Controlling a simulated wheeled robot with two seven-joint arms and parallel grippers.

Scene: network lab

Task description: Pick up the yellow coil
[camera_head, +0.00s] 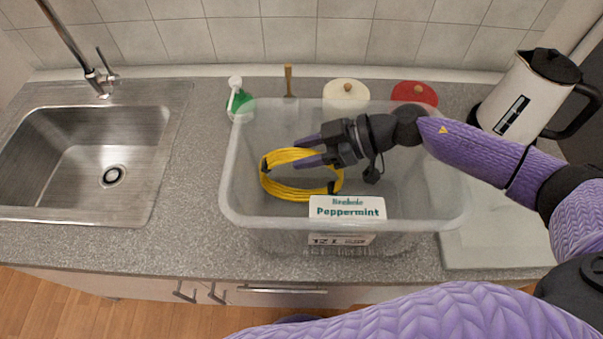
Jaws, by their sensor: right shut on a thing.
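The yellow coil (286,189) is a looped yellow cable with dark ties. It is inside a clear plastic bin (231,190) on the grey counter. My right gripper (303,153) reaches into the bin from the right, its two purple fingers over the upper part of the coil. The fingers are shut on the coil there. Whether the coil is clear of the bin's floor cannot be told. My left gripper is not in view.
A Peppermint box (347,208) is at the bin's front. Behind the bin are a green bottle (240,103), a cream lidded pot (346,92) and a red lid (414,93). A white kettle (518,100) stands right, a sink (90,150) left. Counter between sink and bin is clear.

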